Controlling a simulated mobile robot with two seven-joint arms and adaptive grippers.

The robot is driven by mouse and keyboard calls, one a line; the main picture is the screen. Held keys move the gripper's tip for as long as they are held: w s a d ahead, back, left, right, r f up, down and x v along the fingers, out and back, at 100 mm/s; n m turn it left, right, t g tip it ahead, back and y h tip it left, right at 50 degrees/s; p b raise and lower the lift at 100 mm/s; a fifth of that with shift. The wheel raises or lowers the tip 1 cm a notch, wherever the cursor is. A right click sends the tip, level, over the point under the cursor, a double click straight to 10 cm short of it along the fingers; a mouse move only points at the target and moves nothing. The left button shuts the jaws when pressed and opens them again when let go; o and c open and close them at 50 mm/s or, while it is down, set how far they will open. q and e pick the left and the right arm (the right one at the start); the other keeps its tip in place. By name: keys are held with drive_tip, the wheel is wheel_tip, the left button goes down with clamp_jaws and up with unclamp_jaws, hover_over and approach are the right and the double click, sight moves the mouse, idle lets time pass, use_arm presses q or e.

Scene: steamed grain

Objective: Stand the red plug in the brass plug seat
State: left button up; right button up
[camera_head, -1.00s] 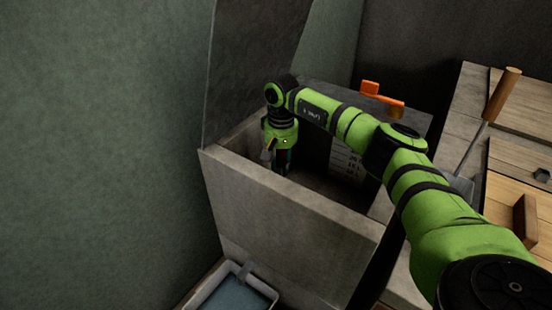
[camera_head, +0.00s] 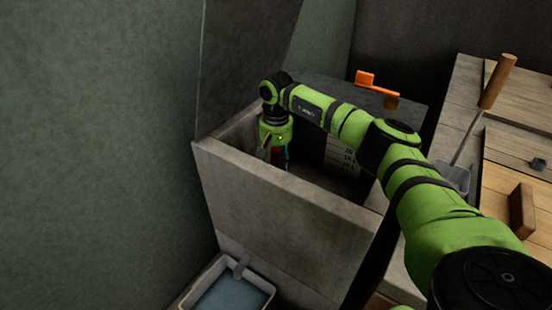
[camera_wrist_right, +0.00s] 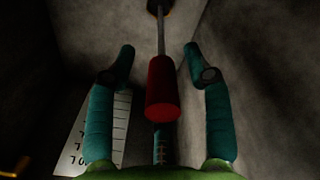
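My right gripper (camera_head: 277,156) points down inside a grey stone-walled bin. In the right wrist view, its two teal fingers (camera_wrist_right: 159,52) are apart. The red plug (camera_wrist_right: 162,90) shows between them as a red cylinder on a thin metal rod, with a visible gap on each side. The rod runs to a dark, brownish round piece (camera_wrist_right: 161,6) at the top edge, which may be the brass plug seat; it is cut off and too dark to be sure. My left gripper is not in view.
The bin's front wall (camera_head: 285,220) and raised lid (camera_head: 245,65) enclose the gripper closely. A white scale card (camera_wrist_right: 105,130) is inside. An orange handle (camera_head: 365,78) lies behind. A water basin (camera_head: 232,297) stands below; a wooden bench (camera_head: 520,160) is at right.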

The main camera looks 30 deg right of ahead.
drive_tip(key=shift+f, duration=0.1)
wheel_tip(320, 180, up, 12)
drive_tip(key=shift+r, duration=0.1)
idle(0.4)
idle(0.5)
